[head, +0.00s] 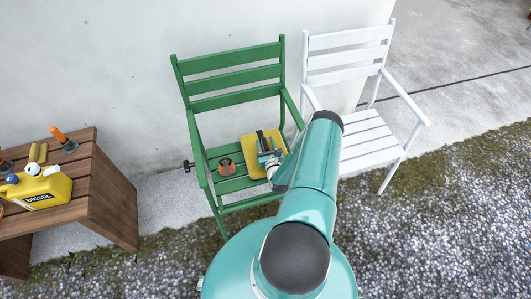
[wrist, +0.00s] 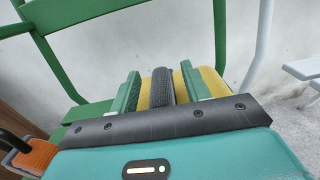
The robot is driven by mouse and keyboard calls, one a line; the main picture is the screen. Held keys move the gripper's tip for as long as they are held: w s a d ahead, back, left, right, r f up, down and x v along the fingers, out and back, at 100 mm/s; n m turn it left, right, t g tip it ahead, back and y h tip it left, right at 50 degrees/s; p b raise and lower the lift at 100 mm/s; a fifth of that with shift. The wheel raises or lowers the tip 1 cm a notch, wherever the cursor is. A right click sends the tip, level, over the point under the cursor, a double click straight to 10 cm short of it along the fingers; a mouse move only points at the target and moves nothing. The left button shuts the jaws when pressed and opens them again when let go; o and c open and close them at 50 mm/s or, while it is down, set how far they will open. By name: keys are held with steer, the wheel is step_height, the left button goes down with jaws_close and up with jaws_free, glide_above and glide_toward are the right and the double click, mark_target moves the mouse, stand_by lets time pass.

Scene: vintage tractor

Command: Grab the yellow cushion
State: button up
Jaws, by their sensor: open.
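The yellow cushion (head: 248,152) lies on the seat of the green chair (head: 230,80). It also shows in the wrist view (wrist: 212,82), partly hidden behind my fingers. My gripper (head: 266,152) is over the cushion, with its fingers open. In the wrist view my gripper (wrist: 160,72) has one green finger on each side of a dark strip (wrist: 162,86), which appears to be on the cushion. I cannot tell whether the fingers touch the cushion or the strip.
An orange object (head: 226,167) lies on the seat left of the cushion. A black object (head: 188,165) is by the left armrest. The white chair (head: 350,60) stands at right. A wooden table (head: 110,205) with a yellow diesel can (head: 45,190) is at left. The wall is behind.

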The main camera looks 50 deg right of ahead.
jaws_close()
stand_by(0.4)
